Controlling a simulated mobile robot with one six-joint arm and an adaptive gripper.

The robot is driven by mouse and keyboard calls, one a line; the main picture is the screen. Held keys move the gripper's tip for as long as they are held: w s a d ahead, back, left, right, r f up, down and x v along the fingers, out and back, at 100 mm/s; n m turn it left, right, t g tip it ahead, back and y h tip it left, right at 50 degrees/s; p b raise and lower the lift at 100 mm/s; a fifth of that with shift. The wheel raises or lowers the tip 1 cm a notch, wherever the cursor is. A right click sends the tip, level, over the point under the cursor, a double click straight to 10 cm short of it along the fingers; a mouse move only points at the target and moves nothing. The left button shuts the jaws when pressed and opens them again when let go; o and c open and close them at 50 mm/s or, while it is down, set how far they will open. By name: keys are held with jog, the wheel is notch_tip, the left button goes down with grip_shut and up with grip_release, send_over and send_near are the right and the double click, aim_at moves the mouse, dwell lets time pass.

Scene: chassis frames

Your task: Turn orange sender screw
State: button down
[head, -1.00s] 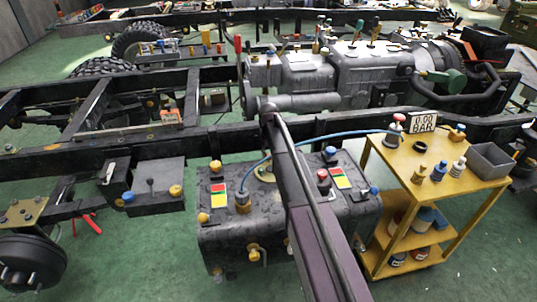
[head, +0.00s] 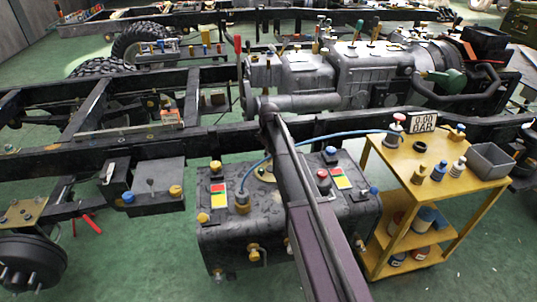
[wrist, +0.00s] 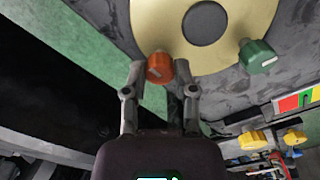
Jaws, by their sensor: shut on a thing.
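In the wrist view, the orange sender screw (wrist: 159,68) sits at the edge of a pale yellow round plate (wrist: 150,22) with a dark round centre. My gripper (wrist: 160,73) is shut on the orange screw, with one fingertip on each side of its head. A green screw (wrist: 257,56) stands on the same plate to the right, apart from the gripper. In the head view, the yellow plate (head: 265,174) shows on top of the black tank (head: 225,249), partly behind my arm. The gripper and the orange screw are hidden there.
A blue hose (head: 315,137) runs from a brass fitting (head: 242,198) on the tank to a yellow cart (head: 393,160) at right. Red and blue caps stand on the tank top. A dark chassis rail (head: 190,140) runs behind. Green floor is open at front left.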

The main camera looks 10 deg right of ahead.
dwell(0.4)
jog(key=shift+c, duration=2)
grip_release()
jog(key=shift+m, duration=0.5)
